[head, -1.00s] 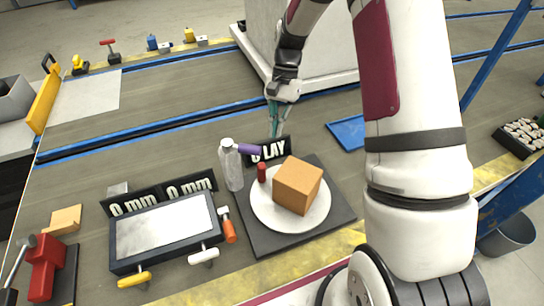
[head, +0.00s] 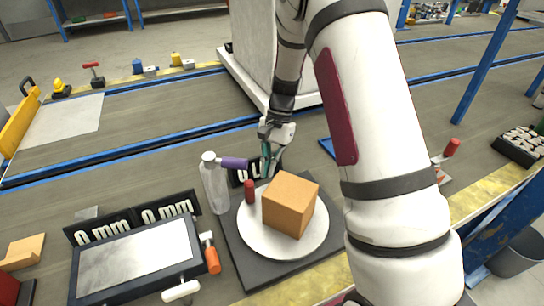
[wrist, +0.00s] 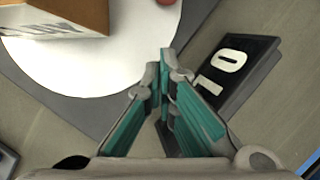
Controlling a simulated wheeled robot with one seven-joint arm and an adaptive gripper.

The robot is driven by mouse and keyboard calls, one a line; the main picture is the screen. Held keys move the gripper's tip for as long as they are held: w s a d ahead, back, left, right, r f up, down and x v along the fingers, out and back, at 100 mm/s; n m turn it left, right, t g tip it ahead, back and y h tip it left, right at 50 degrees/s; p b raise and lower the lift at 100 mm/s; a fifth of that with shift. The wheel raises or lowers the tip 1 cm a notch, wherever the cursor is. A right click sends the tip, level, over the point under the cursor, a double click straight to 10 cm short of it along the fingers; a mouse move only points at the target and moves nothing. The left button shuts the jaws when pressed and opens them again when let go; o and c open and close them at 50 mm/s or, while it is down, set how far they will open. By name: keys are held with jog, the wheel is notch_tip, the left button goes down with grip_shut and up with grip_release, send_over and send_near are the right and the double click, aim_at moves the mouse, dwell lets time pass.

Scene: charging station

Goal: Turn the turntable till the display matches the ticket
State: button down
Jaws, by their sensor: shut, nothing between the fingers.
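The turntable is a white disc (head: 262,240) on a dark square base (head: 242,268). An orange-brown box (head: 290,204) stands on it, with a red upright peg (head: 249,191) near its left rim. A dark display plate (head: 236,178) with white characters stands behind the disc, partly hidden by my gripper. My gripper (head: 266,174) is shut and empty, pointing down beside the display and behind the box. In the wrist view its fingertips (wrist: 165,62) are over the disc's edge (wrist: 110,70), with the display (wrist: 232,75) to the right. I cannot tell which item is the ticket.
A framed panel (head: 138,262) with handles and "0 mm" plates (head: 165,212) lies farther left. My arm hides much of the right side.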

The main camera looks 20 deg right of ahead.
aim_at(253, 183)
jog(key=shift+s+a+b, duration=0.3)
jog(key=shift+s+a, duration=0.3)
jog(key=shift+a, duration=0.2)
jog(key=shift+s+a+b, duration=0.3)
jog(key=shift+s+a, duration=0.3)
jog(key=shift+a, duration=0.2)
jog(key=shift+s+a+r+p, duration=0.1)
jog(key=shift+s+a+p, duration=0.05)
jog(key=shift+a+p, duration=0.45)
jog(key=shift+s+a+n+p, duration=0.1)
jog(key=shift+a+n+p, duration=0.25)
jog(key=shift+n+p, duration=0.1)
jog(key=shift+s+a+n+g+h+p, duration=0.2)
jog(key=shift+a+n+g+h+p, duration=0.2)
jog(key=shift+n, duration=0.65)
